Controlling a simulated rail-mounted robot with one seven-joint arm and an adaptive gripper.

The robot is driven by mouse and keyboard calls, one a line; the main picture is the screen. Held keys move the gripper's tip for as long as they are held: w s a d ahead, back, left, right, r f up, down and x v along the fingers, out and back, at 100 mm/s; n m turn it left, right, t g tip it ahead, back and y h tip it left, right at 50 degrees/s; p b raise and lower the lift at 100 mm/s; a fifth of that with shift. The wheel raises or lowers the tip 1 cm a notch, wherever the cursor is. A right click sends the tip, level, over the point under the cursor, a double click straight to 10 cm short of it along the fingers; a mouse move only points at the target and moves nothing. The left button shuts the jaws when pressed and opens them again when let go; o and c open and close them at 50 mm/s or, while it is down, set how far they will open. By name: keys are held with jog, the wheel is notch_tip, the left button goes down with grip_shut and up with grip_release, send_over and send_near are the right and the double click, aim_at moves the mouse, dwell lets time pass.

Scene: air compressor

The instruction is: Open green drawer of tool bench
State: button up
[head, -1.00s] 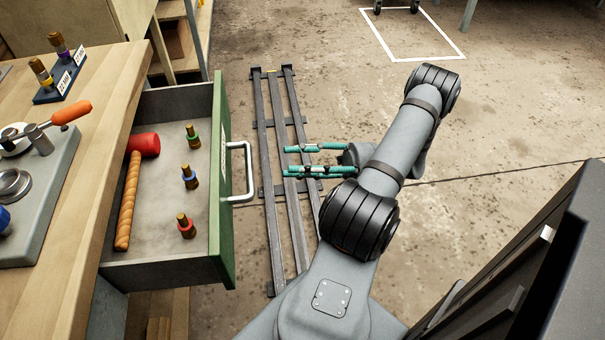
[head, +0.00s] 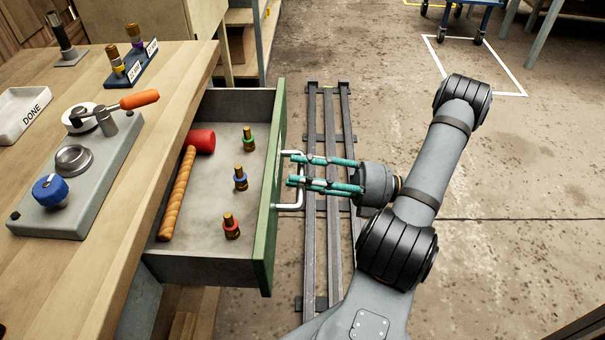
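The tool bench's green drawer (head: 273,215) stands pulled out to the right of the wooden bench top (head: 100,270). Its front is green and carries a pale U-shaped handle (head: 291,207). Inside lie a hammer with a red head (head: 202,141) and several small brass-topped pieces with coloured rings, one of them red (head: 231,228). My gripper (head: 291,170) has two teal fingers pointing left at the drawer front. They are parted, with a gap between them. The fingertips overlap the handle in the picture; whether they touch it I cannot tell.
A grey fixture (head: 105,165) with an orange-handled lever and a blue knob sits on the bench. A white "DONE" tray (head: 18,112) and a dark-blue labelled stand (head: 133,68) are behind it. Floor rails (head: 322,265) run beside the drawer. Open concrete floor lies right.

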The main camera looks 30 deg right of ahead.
jog(key=c, duration=0.3)
grip_shut()
jog(key=shift+s, duration=0.1)
dwell(0.5)
